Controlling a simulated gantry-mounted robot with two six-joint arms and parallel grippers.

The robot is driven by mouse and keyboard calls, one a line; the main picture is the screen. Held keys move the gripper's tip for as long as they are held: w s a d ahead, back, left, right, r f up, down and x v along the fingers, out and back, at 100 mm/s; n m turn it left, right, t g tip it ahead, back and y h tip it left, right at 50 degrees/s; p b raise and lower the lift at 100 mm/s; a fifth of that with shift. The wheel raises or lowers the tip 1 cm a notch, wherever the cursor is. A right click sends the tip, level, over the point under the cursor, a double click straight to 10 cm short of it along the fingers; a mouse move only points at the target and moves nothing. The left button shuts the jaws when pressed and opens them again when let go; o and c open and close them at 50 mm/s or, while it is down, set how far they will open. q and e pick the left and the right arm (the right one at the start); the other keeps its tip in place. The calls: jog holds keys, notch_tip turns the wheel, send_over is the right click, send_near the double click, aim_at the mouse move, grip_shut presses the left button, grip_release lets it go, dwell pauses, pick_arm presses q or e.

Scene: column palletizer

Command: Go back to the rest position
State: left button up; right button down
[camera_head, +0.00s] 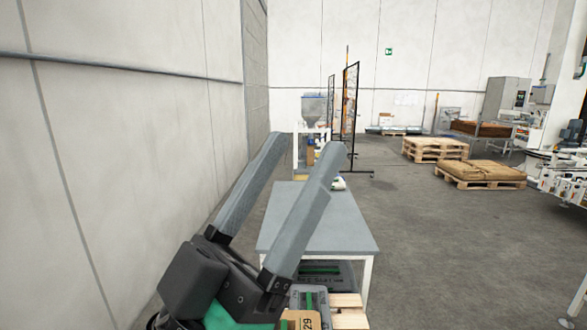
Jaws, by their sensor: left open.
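My left gripper (303,152) comes up from the lower left of the head view. Its two long grey fingers are well apart and nothing shows between them. They point up and away, and in the picture they overlap the left part of a grey-topped table (345,238). Whether they touch the table cannot be told. My right gripper is not in view.
A small white item (338,184) is at the table's far end, partly hidden by a finger. Grey cases (345,272) and a numbered carton (300,320) lie low in front. A pale wall (120,130) runs along the left. Open floor (440,260) lies right.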

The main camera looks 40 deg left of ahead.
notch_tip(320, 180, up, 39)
jog(key=p, duration=3.9)
